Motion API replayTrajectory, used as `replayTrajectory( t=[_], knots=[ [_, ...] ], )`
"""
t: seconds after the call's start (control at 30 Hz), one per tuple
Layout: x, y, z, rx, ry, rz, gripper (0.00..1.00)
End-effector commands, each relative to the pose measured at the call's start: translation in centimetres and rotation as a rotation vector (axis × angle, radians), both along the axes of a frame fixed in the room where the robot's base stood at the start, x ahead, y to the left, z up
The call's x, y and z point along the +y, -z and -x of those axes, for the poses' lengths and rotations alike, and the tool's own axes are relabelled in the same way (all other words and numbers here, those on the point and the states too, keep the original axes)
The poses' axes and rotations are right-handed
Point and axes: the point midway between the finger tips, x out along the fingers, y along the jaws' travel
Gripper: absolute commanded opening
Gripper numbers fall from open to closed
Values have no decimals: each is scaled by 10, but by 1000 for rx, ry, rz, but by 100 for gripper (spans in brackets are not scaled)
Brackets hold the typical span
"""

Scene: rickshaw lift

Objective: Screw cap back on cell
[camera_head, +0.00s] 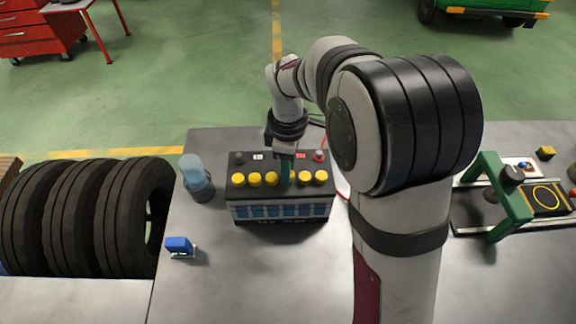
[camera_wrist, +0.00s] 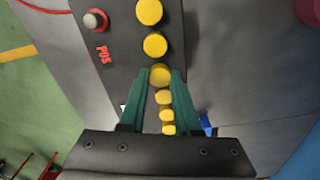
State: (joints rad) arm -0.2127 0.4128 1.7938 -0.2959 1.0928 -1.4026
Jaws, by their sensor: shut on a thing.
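A black battery (camera_head: 280,216) with a blue-windowed front stands on the grey bench. A row of several yellow caps (camera_head: 255,180) runs along its top, also showing in the wrist view (camera_wrist: 155,45). My gripper (camera_head: 286,182) points down at this row. In the wrist view its green fingers (camera_wrist: 161,78) are shut on one yellow cap (camera_wrist: 160,74), third from the POS end and in line with the others. In the head view the fingers hide this cap. I cannot tell how tightly it sits in its cell; the opening below is hidden.
A clear bluish bottle (camera_head: 194,177) stands close left of the battery. A small blue item (camera_head: 180,246) lies at the front left. A green-framed stand (camera_head: 490,190) is at the right. A grey post (camera_wrist: 95,20) marked POS rises beside the caps. The bench front is clear.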

Motion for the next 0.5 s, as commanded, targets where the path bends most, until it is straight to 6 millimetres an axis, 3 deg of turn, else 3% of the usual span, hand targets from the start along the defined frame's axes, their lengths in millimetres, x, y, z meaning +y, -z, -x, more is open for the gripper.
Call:
replayTrajectory(
  t=[0.43,0.47,0.5],
  knots=[
    [0,4,0,1,0,0,0],
    [0,4,0,1,0,0,35],
    [0,4,0,1,0,0,42]
  ],
)
